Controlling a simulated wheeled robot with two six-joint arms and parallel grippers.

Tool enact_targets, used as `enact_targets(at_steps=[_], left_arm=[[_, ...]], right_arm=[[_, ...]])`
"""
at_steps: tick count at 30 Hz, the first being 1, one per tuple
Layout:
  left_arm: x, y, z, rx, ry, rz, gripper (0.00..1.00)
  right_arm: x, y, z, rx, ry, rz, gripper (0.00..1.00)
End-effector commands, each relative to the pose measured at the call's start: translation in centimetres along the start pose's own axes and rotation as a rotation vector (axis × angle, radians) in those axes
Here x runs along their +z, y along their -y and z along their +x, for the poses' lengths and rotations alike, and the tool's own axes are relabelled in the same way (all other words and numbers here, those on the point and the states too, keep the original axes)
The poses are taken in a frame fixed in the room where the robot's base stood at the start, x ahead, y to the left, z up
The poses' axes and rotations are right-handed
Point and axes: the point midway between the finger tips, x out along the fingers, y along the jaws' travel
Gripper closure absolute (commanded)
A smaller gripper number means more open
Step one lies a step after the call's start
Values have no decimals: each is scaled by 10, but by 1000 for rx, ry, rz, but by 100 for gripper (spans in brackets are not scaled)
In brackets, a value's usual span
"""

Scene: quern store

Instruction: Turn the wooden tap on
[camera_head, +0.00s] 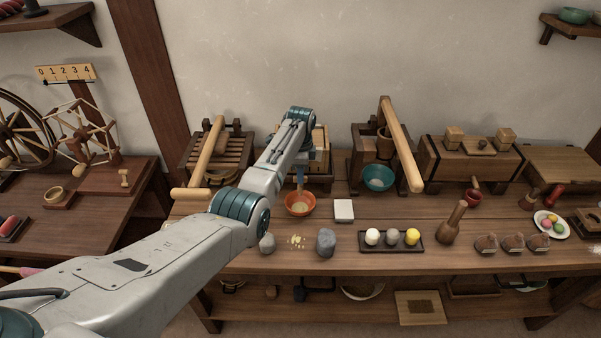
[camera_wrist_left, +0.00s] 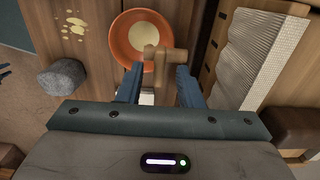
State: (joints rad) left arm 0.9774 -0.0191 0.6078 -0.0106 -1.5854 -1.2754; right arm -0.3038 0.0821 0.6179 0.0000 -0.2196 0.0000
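The wooden tap (camera_wrist_left: 161,62) shows in the left wrist view as a pale brown stem with a crosspiece reaching right. It sits over the edge of an orange bowl (camera_wrist_left: 127,45) with pale contents. My left gripper (camera_wrist_left: 160,82) is open, its two blue fingers on either side of the tap's near part, with gaps visible. I cannot tell whether either finger touches it. In the head view my left gripper (camera_head: 300,174) reaches down behind the orange bowl (camera_head: 299,210), and the arm hides most of the tap and the box behind. My right gripper is not in view.
A grey stone (camera_wrist_left: 62,77) and yellow crumbs (camera_wrist_left: 75,25) lie near the bowl. A white square block (camera_head: 344,210) is right of the bowl. A wooden press with a long lever (camera_head: 401,145) stands farther right, with a teal bowl (camera_head: 378,178) by it.

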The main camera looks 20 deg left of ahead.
Motion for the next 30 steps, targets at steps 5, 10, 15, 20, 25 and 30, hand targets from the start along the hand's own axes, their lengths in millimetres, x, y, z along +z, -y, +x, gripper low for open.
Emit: enact_targets(at_steps=[5, 10, 15, 20, 25, 30], left_arm=[[0, 0, 9, 0, 0, 0, 67], [0, 0, 10, -1, 0, 0, 67], [0, 0, 9, -1, 0, 0, 87], [0, 0, 9, -1, 0, 0, 100], [0, 0, 9, 0, 0, -8, 100], [0, 0, 8, 0, 0, -54, 100]], right_arm=[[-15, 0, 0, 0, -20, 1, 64], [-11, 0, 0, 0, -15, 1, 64], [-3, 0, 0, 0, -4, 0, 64], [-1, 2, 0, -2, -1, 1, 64], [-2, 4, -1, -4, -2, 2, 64], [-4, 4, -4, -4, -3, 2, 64]])
